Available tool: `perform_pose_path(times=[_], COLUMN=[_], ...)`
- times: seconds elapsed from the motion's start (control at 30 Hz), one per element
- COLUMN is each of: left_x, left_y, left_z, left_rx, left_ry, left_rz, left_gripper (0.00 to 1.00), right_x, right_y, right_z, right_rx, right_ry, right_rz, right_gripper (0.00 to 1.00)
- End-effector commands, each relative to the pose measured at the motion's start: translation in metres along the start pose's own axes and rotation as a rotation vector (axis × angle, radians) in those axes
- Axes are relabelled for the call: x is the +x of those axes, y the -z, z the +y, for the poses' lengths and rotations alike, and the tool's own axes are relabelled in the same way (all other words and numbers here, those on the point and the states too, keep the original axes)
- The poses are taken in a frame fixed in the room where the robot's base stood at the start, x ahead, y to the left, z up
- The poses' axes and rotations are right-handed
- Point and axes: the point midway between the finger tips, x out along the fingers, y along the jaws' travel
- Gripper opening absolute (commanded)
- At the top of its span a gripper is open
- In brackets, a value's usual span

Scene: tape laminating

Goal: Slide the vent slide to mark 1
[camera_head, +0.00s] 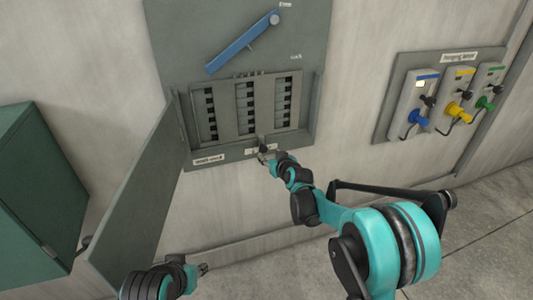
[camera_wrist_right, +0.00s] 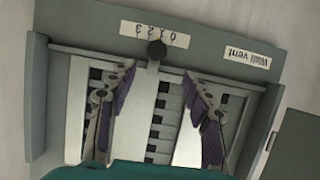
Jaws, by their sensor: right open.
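The wall vent (camera_head: 245,105) is a grey frame with slatted openings. Its vent slide has a black knob (camera_wrist_right: 157,48), also visible in the head view (camera_head: 263,149), at the frame's lower edge. In the right wrist view a white strip with marks 0 to 3 (camera_wrist_right: 127,28) lies beside the knob, upside down. The knob stands near the strip's middle; its exact mark is hard to read. My right gripper (camera_wrist_right: 158,70) is open, its purple-padded fingers on either side of the knob's line, with no visible contact. My left gripper (camera_head: 203,268) is low in the head view, its jaws unclear.
An open grey door (camera_head: 140,195) hangs left of the vent. A blue lever (camera_head: 240,45) is above it. A panel at right holds several boxes with blue, yellow and green plugs (camera_head: 460,108). A green cabinet (camera_head: 40,180) stands at far left.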

Motion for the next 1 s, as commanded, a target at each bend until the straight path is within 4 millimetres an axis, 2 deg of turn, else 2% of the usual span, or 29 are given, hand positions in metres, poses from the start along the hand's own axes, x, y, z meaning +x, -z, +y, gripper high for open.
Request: perform_pose_path(times=[0.1, 0.2, 0.57, 0.67, 0.77, 0.87, 1.0], left_x=[0.0, 0.0, 0.0, 0.0, 0.0, 0.0, 0.0], left_y=[0.0, 0.0, 0.0, 0.0, 0.0, 0.0, 0.0], left_z=[0.0, 0.0, 0.0, 0.0, 0.0, 0.0, 0.0], left_rx=[0.0, 0.0, 0.0, 0.0, 0.0, 0.0, 0.0], left_ry=[0.0, 0.0, 0.0, 0.0, 0.0, 0.0, 0.0], left_rz=[0.0, 0.0, 0.0, 0.0, 0.0, 0.0, 0.0], left_gripper=[0.35, 0.35, 0.35, 0.35, 0.35, 0.35, 0.35], right_x=[-0.016, -0.023, -0.026, -0.037, -0.065, -0.111, -0.182], right_y=[0.0, 0.0, 0.0, 0.002, 0.004, 0.0, -0.018], right_z=[0.0, 0.0, 0.0, 0.001, 0.004, 0.007, 0.011], right_rx=[-0.001, -0.001, -0.001, 0.002, 0.011, 0.028, 0.057], right_ry=[0.0, 0.0, 0.0, -0.002, -0.009, -0.022, -0.052], right_rz=[0.0, 0.0, -0.001, -0.013, -0.05, -0.111, -0.208], right_gripper=[0.5, 0.5, 0.5, 0.5, 0.5, 0.5, 0.5])
